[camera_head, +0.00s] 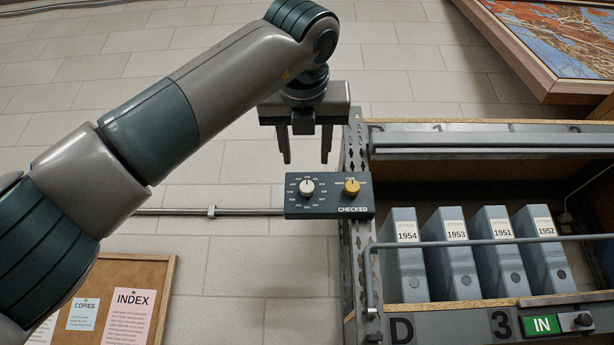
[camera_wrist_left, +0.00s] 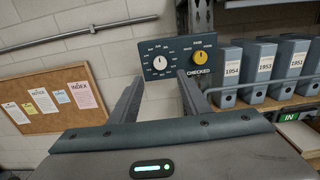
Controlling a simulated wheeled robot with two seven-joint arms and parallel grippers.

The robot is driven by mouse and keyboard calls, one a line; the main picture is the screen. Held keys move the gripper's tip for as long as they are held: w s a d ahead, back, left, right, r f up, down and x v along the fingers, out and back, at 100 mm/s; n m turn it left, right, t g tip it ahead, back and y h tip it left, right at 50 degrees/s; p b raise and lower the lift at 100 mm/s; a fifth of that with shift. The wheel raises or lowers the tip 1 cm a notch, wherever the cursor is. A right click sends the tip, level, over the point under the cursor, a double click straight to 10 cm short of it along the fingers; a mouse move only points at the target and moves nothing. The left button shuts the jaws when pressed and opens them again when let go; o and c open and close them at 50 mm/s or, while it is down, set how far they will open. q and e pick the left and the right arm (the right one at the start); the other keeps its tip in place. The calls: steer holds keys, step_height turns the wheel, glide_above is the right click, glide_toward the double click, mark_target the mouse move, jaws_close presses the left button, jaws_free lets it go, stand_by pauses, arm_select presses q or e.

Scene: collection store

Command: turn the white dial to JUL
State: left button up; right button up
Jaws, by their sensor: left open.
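The white dial (camera_head: 307,187) is a round knob with month marks around it, on the left half of a dark panel (camera_head: 330,209) marked CHECKED. A yellow dial (camera_head: 351,187) is on the panel's right half. My left gripper (camera_head: 306,161) is open and empty, its fingers pointing down just above the white dial, apart from it. In the left wrist view the white dial (camera_wrist_left: 159,63) shows beyond and between the two fingers (camera_wrist_left: 158,88). The month letters are too small to tell which one the dial points at. My right gripper is out of view.
A shelf post (camera_head: 357,270) stands beside the panel. The shelf holds several blue-grey file boxes (camera_head: 405,265) behind a rail (camera_head: 470,242). A pipe (camera_head: 180,211) runs along the wall to the left. A notice board (camera_head: 167,280) hangs lower left.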

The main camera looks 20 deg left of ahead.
mark_target(307, 185)
arm_select(q)
steer(key=p+x, duration=0.4)
steer(key=x, duration=0.6)
steer(key=shift+w+r+p, duration=0.1)
steer(key=shift+p, duration=0.25)
steer(key=shift+p+x, duration=0.3)
steer(key=shift+x, duration=0.5)
steer(key=c, duration=1)
